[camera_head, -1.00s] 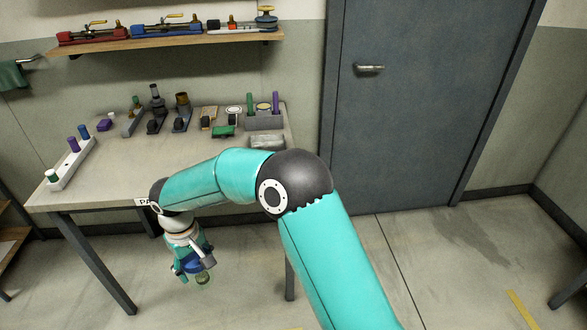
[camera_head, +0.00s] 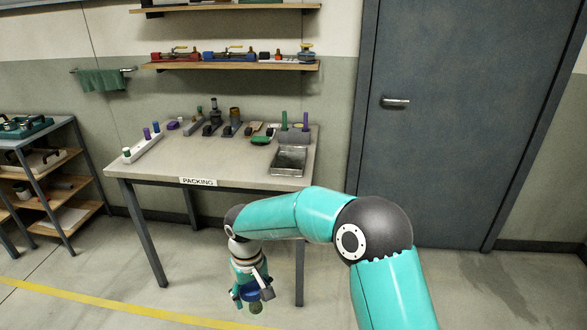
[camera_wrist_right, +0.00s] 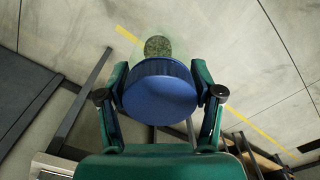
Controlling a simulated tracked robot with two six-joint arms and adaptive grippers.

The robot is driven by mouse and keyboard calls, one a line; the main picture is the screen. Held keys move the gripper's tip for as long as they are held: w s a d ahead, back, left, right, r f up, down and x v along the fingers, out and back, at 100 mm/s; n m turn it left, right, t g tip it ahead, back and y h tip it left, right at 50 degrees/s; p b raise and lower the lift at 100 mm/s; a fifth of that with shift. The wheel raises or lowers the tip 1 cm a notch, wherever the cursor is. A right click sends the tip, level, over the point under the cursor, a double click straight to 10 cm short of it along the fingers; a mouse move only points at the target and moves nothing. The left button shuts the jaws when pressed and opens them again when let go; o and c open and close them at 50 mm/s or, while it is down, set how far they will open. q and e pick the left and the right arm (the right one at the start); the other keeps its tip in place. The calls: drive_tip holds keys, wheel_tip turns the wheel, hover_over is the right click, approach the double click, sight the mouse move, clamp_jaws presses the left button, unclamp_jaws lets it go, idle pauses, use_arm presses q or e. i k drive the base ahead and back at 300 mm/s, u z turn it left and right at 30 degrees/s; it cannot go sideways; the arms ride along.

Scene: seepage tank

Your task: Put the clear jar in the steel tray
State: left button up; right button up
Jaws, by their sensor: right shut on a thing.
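The clear jar has a blue lid (camera_wrist_right: 160,92) and a see-through body with something dark green inside. My right gripper (camera_head: 252,296) is shut on the jar at the lid, one finger on each side. It holds the jar in the air above the floor, in front of the table and below its top. The jar's body (camera_head: 256,308) shows just under the fingers in the head view. The steel tray (camera_head: 290,160) lies on the right part of the table, and its inside looks empty. My left gripper is not in view.
The packing table (camera_head: 215,172) has a white rack (camera_head: 143,148) at its left and several tools along the back. The table's front middle is clear. Shelves (camera_head: 62,185) stand at far left.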

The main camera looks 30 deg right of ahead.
sight(290, 163)
drive_tip(key=z, duration=0.8)
drive_tip(key=i, duration=1.05)
drive_tip(key=z, duration=0.1)
